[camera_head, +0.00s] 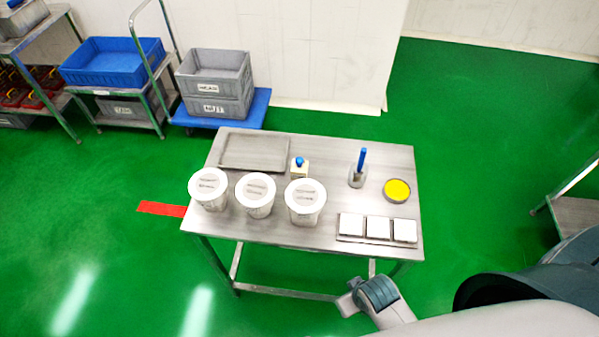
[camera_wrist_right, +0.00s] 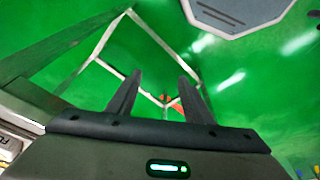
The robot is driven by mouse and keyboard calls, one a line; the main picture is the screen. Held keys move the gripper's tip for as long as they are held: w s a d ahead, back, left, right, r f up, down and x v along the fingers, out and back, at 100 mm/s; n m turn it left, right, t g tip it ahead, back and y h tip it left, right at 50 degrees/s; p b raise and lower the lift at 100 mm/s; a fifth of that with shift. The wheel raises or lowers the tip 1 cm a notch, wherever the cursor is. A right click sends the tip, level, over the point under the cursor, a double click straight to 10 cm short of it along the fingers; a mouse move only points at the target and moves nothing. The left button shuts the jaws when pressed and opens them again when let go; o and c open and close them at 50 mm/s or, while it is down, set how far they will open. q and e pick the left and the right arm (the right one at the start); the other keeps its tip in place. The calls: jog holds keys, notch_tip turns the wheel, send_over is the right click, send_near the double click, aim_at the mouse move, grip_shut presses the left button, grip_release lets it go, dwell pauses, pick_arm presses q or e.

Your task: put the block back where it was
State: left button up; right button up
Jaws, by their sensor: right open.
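Several white square blocks sit in a row on a flat tray (camera_head: 378,240) at the table's front right: a left one (camera_head: 352,226), a middle one (camera_head: 378,228) and a right one (camera_head: 405,230). A small cream block with a blue knob (camera_head: 300,168) stands near the table's middle. I cannot tell which is the task's block. My right gripper (camera_wrist_right: 158,98) is open and empty in the right wrist view, with green floor and table legs beyond its fingers. No block shows in that view. My left gripper is not in view.
The steel table (camera_head: 330,160) carries three white-lidded canisters (camera_head: 255,190), an empty shallow tray (camera_head: 254,150), a blue-handled tool (camera_head: 360,165) and a yellow round dish (camera_head: 397,190). My right arm lies in front of the table's front right.

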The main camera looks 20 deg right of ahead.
jog(key=s+f+g+b, duration=0.1)
jog(key=s+f+b, duration=0.2)
jog(key=f, duration=1)
jog(key=s+f+b, duration=0.3)
jog(key=f, duration=0.9)
jog(key=s+d+f+b, duration=0.1)
jog(key=s+f+b, duration=0.1)
jog(key=s+f, duration=0.5)
jog(key=s+d+f+g+b, duration=0.1)
jog(key=s+d+f+b, duration=0.1)
jog(key=s+f, duration=0.6)
notch_tip(320, 180, down, 3)
jog(key=shift+d+r+b, duration=0.1)
jog(key=shift+d+b, duration=0.15)
jog(key=shift+b, duration=0.35)
